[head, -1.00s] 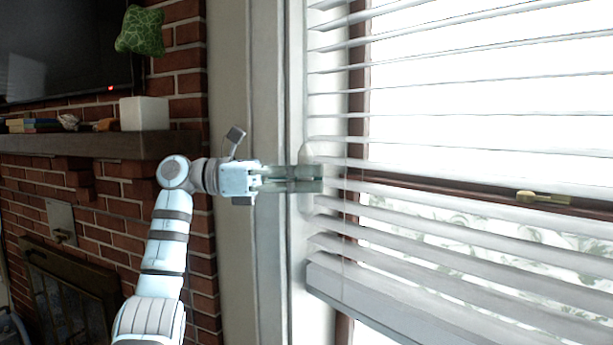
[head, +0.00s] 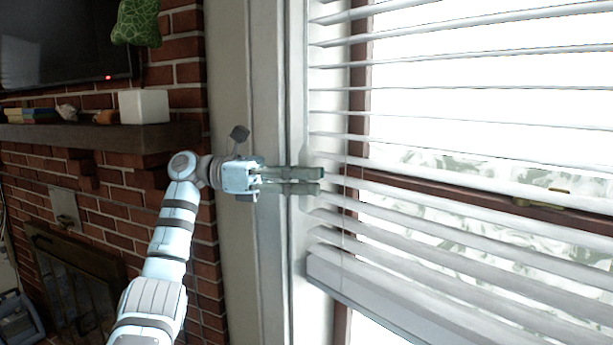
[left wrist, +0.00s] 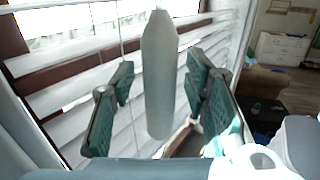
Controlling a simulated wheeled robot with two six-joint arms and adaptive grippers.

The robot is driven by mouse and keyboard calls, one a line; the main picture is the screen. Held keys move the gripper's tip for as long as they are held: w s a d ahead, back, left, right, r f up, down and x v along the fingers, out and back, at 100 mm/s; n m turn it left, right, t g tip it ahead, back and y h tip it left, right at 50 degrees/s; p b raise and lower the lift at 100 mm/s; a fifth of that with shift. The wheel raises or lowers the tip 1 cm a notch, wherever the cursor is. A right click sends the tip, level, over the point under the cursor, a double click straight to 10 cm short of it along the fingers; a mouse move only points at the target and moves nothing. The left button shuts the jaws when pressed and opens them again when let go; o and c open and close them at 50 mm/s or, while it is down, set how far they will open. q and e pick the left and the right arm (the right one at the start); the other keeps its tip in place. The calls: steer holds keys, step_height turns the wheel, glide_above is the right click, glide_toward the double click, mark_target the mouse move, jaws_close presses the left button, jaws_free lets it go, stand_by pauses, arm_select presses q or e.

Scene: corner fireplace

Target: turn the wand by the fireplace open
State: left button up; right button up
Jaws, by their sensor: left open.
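The wand (left wrist: 160,75) is a thick, pale grey rod with tapered ends. It hangs upright between the two finger pads of my left gripper (left wrist: 158,108) in the left wrist view, with gaps on both sides. In the head view my left gripper (head: 321,181) reaches in from the left at the blind's left edge, its two fingers apart, one above the other. The wand blends into the pale window frame there and is hard to make out. The white slatted blind (head: 450,220) hangs behind, with gaps between its slats. My right gripper is out of view.
A brick fireplace wall (head: 110,215) with a dark mantel (head: 90,138) stands left of my arm. A white box (head: 144,107) and a green cushion-like object (head: 136,22) are near the mantel. A brass latch (head: 545,198) shows behind the slats.

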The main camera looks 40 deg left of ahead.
arm_select(q)
steer(key=v, duration=0.7)
steer(key=shift+a, duration=0.35)
steer(key=shift+d, duration=0.1)
